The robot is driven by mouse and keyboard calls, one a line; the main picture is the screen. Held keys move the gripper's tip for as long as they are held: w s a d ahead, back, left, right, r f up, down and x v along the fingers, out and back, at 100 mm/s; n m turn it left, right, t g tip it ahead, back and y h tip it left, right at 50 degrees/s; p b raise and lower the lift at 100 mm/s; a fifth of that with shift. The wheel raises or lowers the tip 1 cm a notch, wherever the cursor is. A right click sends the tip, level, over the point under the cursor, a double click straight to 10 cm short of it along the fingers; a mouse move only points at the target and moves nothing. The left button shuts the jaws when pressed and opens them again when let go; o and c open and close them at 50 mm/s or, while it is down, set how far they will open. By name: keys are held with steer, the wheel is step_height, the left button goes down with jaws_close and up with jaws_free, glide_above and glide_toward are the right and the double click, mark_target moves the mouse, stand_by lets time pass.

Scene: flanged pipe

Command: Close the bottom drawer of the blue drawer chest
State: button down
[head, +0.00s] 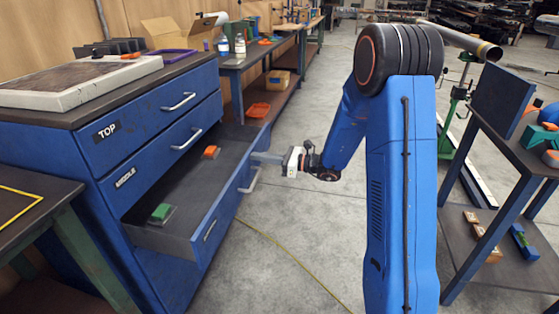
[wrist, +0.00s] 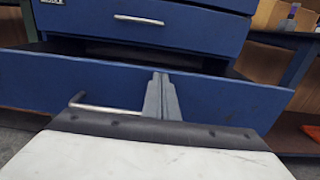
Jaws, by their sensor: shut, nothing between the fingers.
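The blue drawer chest (head: 62,150) stands at the left, with drawers labelled TOP and MIDDLE shut. Its bottom drawer (head: 215,215) is pulled well out. A green block (head: 161,212) and an orange block (head: 211,152) lie inside it. My gripper (head: 256,157) is shut and empty, with its fingertips at the drawer's front panel near the right end, close to the handle (head: 250,181). In the wrist view the fingers (wrist: 162,80) overlap the drawer front (wrist: 225,100), right of the handle (wrist: 95,106). Whether they touch the panel I cannot tell.
A workbench (head: 250,60) with bottles runs along the wall behind the chest. An orange tray (head: 258,110) sits on its lower shelf. A shelf table (head: 520,150) stands at the right. The floor (head: 290,235) before the drawer is clear except for a yellow cable.

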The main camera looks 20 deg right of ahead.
steer(key=x, duration=2.2)
steer(key=shift+w+a+r, duration=0.1)
steer(key=shift+w+r, duration=0.05)
steer(key=shift+r, duration=0.1)
